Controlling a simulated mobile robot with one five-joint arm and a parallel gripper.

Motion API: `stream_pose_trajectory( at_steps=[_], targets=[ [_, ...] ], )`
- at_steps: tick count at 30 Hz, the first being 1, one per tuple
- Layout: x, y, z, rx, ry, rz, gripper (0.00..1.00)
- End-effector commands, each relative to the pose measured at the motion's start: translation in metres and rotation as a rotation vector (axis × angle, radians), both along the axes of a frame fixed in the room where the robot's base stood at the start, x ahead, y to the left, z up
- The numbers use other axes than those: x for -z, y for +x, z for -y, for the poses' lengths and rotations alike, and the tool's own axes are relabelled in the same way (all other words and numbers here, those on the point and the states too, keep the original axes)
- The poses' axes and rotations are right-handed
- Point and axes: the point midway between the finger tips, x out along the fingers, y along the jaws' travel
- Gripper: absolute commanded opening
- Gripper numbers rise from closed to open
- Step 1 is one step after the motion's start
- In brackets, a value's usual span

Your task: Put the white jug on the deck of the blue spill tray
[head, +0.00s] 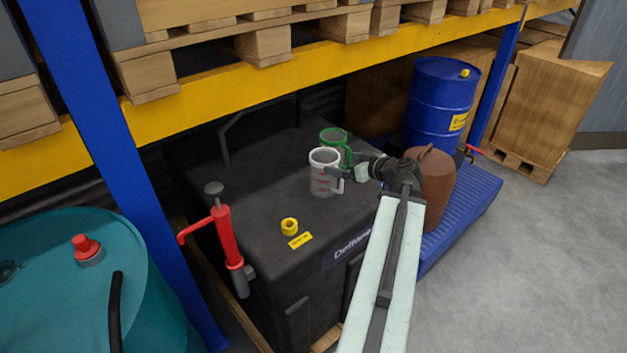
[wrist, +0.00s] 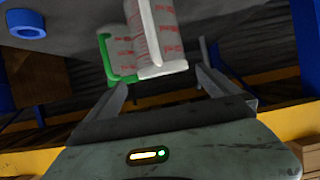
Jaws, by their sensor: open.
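The white jug (head: 323,178), clear-walled with red markings and a white rim, stands upright on the black tank. In the wrist view the white jug (wrist: 158,35) shows its white handle just ahead of my fingers. My gripper (head: 350,170) is open at the jug's right, handle side; in the wrist view my gripper (wrist: 161,80) has its fingers spread with nothing held between them. Whether a finger touches the handle I cannot tell. The blue spill tray (head: 478,200) lies on the floor to the right, partly hidden by my arm and the things on it.
A green-rimmed jug (head: 333,134) stands close behind the white one. A blue drum (head: 437,105) and a brown can (head: 436,180) occupy the tray; its right front deck looks bare. A red pump (head: 226,235) and yellow cap (head: 289,226) are on the black tank (head: 255,185). Yellow shelf beam (head: 300,72) overhangs.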

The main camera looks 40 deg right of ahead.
Motion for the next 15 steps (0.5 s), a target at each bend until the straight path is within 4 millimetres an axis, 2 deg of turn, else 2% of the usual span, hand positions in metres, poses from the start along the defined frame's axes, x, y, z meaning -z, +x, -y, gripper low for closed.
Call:
stream_pose_trajectory(
  at_steps=[5, 12, 15],
  targets=[
    [0.002, 0.004, 0.002, -0.003, -0.011, 0.011, 1.0],
    [0.012, 0.029, 0.001, -0.009, -0.01, 0.01, 1.0],
    [0.012, 0.031, 0.001, -0.008, -0.01, 0.01, 1.0]
  ],
)
